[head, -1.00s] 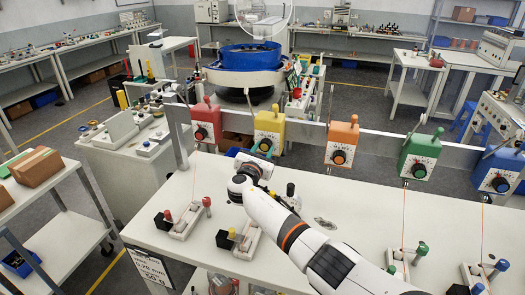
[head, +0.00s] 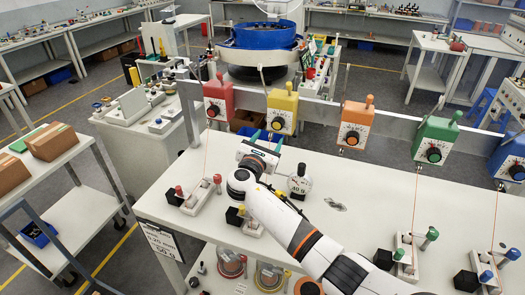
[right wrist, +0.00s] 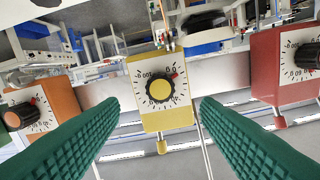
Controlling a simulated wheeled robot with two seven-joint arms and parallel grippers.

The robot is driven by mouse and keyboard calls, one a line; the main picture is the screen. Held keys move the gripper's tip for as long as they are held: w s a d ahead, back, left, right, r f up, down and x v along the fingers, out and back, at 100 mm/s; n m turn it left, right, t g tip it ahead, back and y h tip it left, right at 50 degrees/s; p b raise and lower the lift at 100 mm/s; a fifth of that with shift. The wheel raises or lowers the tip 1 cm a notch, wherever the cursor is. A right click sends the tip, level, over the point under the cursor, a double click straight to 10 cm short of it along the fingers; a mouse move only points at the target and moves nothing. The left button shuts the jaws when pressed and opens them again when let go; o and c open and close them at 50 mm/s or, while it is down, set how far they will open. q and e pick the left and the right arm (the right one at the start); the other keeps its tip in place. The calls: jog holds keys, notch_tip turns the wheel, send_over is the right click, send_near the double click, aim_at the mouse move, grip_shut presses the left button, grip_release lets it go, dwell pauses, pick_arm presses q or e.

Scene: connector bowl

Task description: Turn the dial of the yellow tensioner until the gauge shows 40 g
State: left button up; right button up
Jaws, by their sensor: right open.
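The yellow tensioner (head: 284,102) hangs on the rail between the red and orange ones, its dial (head: 277,123) facing me. In the right wrist view the yellow tensioner (right wrist: 158,65) appears upside down, with its yellow dial knob (right wrist: 159,89) central and a red mark at the knob's upper right. My right gripper (head: 266,137) is open in front of and below it. Its green fingers (right wrist: 157,125) stand apart on either side, clear of the knob. My left gripper is not in view.
The red (head: 218,98), orange (head: 355,121), green (head: 436,138) and blue tensioners share the rail. Threads run from some down to the bench (head: 350,215). Small stands with coloured pegs (head: 202,194) are on the bench.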

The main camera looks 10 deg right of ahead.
jog(key=v, duration=0.4)
jog(key=shift+s+a+b, duration=0.25)
jog(key=shift+s+b, duration=0.1)
